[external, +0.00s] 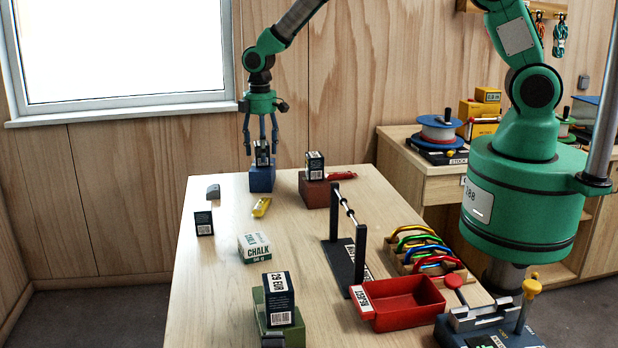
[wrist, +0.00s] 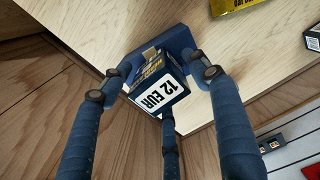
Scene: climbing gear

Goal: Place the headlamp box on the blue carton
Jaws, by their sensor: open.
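A dark box (external: 262,150) with a white "12 EUR" label, seemingly the headlamp box, stands on the blue carton (external: 262,180) at the far left of the table. In the wrist view the box (wrist: 158,90) sits between my fingers, with part of the blue carton (wrist: 180,40) showing behind it. My gripper (external: 261,157) points down from above, with its fingers open around the box. The fingers hide part of the box, so I cannot tell whether any of them touches it.
Similar dark boxes stand on a brown carton (external: 314,194), on a green carton (external: 259,308) and on the bare table (external: 204,223). A yellow item (external: 261,207), a chalk box (external: 256,248), a black stand (external: 343,262) and a red tray (external: 405,305) are also on the table.

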